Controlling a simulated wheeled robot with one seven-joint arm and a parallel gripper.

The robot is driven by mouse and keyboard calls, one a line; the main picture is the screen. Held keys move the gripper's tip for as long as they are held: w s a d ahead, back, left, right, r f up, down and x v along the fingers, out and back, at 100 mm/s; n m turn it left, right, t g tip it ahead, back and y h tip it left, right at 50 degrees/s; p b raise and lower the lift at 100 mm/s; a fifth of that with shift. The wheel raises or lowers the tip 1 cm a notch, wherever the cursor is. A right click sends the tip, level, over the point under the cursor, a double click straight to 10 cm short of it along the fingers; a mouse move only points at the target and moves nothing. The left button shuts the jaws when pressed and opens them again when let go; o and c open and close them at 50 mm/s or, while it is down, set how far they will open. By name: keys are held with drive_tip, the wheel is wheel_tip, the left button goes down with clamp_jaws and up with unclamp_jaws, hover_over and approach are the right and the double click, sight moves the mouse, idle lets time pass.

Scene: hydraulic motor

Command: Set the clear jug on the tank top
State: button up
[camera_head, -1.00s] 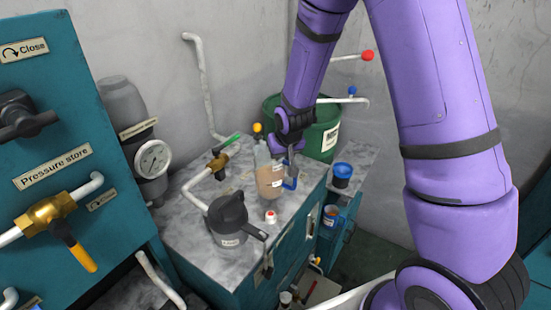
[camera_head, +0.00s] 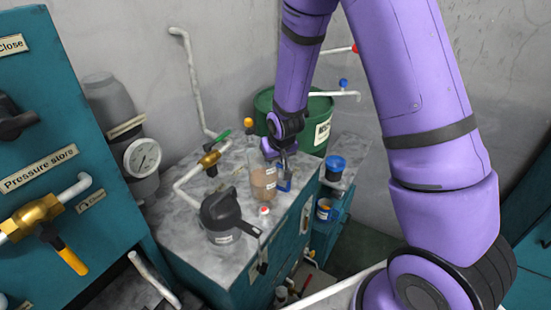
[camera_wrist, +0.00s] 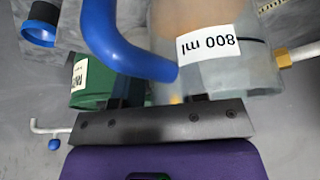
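The clear jug (camera_head: 263,180) holds brownish liquid and has a blue handle on its right. It is upright at the right edge of the grey tank top (camera_head: 178,222); I cannot tell whether its base touches the surface. In the wrist view the jug (camera_wrist: 222,62) with its "800 ml" label and blue handle (camera_wrist: 125,52) fills the space before my gripper. My gripper (camera_head: 285,162) is at the top of the handle, close to the jug's wall. The fingertips are mostly hidden, so its grip is unclear.
A green bucket (camera_head: 318,132) stands behind, and a blue-lidded container (camera_head: 335,168) is to the right.

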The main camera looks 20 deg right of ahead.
drive_tip(key=s+d+f+v, duration=0.1)
drive_tip(key=s+v, duration=0.1)
drive_tip(key=v, duration=1.3)
drive_tip(key=s+d+f+v, duration=0.1)
drive_tip(key=s+d+v, duration=0.1)
drive_tip(key=v, duration=1.3)
drive_tip(key=s+r, duration=0.3)
drive_tip(key=s, duration=0.4)
drive_tip(key=s+r, duration=0.4)
drive_tip(key=s, duration=0.3)
drive_tip(key=shift+s+d+t, duration=0.4)
drive_tip(key=shift+d, duration=0.05)
